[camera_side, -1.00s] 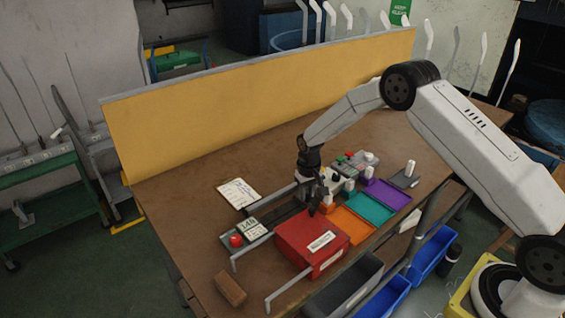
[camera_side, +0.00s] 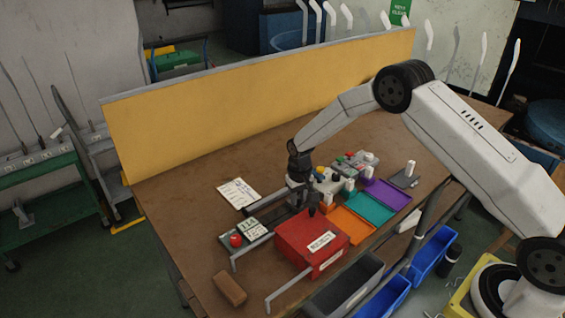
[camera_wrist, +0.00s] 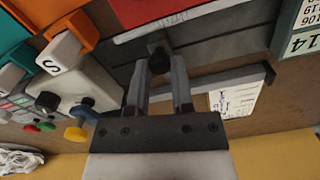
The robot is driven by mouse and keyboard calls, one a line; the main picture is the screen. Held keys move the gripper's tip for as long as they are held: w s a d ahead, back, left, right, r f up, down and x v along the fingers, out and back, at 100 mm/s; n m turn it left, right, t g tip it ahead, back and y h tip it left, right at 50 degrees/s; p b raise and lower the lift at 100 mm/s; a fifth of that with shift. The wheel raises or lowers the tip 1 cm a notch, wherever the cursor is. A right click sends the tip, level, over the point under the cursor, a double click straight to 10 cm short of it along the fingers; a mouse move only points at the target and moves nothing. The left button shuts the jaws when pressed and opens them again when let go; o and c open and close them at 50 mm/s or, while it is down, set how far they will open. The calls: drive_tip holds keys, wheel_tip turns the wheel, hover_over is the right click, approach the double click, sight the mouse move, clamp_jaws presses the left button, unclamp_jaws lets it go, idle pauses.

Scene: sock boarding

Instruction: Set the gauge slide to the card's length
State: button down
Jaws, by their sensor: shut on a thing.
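The gauge is a dark rail (camera_side: 267,203) on the table, with a small readout (camera_side: 251,229) at its left end. The readout's digits are too small to read surely; part of it shows in the wrist view (camera_wrist: 303,42). My gripper (camera_side: 308,207) is over the rail behind the red box. In the wrist view its fingers (camera_wrist: 159,88) are shut on the dark slide knob (camera_wrist: 158,60). The white card (camera_side: 238,192) lies flat behind the rail, and it also shows in the wrist view (camera_wrist: 236,95); its print is not legible.
A red box (camera_side: 295,233) stands in front of the rail. Orange (camera_side: 352,225), teal (camera_side: 369,208) and purple (camera_side: 388,194) trays lie to the right. A red button (camera_side: 236,240) is beside the readout and a brown block (camera_side: 229,288) is at the front left. A yellow panel (camera_side: 260,95) closes the back.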

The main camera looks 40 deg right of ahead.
sight(300, 201)
drive_tip(key=shift+c, duration=2.4)
unclamp_jaws()
drive_tip(key=shift+r, duration=3.9)
drive_tip(key=shift+s+r, duration=0.3)
drive_tip(key=s+a+r+n+t, duration=0.1)
drive_tip(key=s+r, duration=0.3)
drive_tip(key=s, duration=0.8)
drive_tip(key=s+a+r+n+t, duration=0.1)
drive_tip(key=s+r, duration=0.3)
drive_tip(key=s, duration=0.9)
drive_tip(key=shift+n+t, duration=0.3)
